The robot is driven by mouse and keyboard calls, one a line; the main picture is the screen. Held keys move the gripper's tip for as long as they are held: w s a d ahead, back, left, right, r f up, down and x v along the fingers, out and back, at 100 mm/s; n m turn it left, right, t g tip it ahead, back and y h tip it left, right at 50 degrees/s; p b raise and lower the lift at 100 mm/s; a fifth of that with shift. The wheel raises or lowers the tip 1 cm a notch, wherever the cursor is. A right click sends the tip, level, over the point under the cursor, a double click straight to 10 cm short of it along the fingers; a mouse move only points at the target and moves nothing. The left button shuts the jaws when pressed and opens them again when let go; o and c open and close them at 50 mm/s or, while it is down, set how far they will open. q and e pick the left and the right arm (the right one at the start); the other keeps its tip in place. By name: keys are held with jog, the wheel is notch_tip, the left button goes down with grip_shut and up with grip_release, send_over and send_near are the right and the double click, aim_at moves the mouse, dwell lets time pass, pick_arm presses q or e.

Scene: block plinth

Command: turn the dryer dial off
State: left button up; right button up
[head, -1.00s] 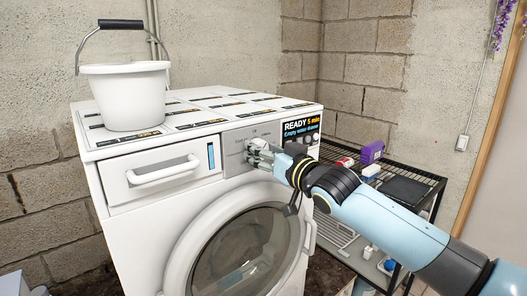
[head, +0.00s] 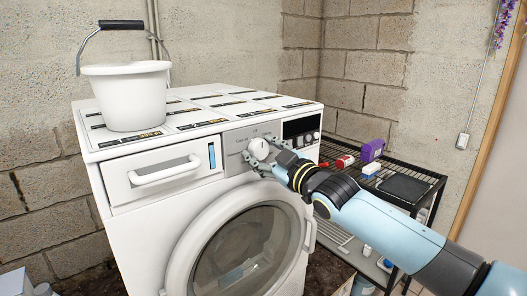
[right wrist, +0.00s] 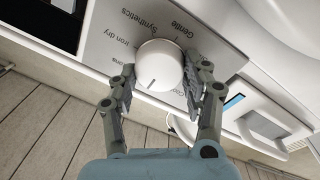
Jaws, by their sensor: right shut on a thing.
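The white dryer (head: 150,215) has a round white dial (head: 259,149) on its grey panel. In the right wrist view the dial (right wrist: 158,62) sits between the two fingers of my right gripper (right wrist: 162,88), which is shut on it. Its mark line points toward the bottom of that picture, slightly left. Labels such as "Iron dry", "Synthetics" and "Gentle" show around it; others are hidden by the fingers. In the head view my right gripper (head: 265,155) reaches the dial from the right. The display (head: 301,127) is dark. My left gripper is not in view.
A white bucket (head: 127,98) stands on the dryer top. A black wire rack (head: 425,178) with a purple box (head: 371,151) and other items stands to the right, under my right arm. Brick walls close off the back.

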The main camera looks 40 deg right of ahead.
dwell(0.4)
jog(key=o, duration=1.2)
notch_tip(320, 180, up, 10)
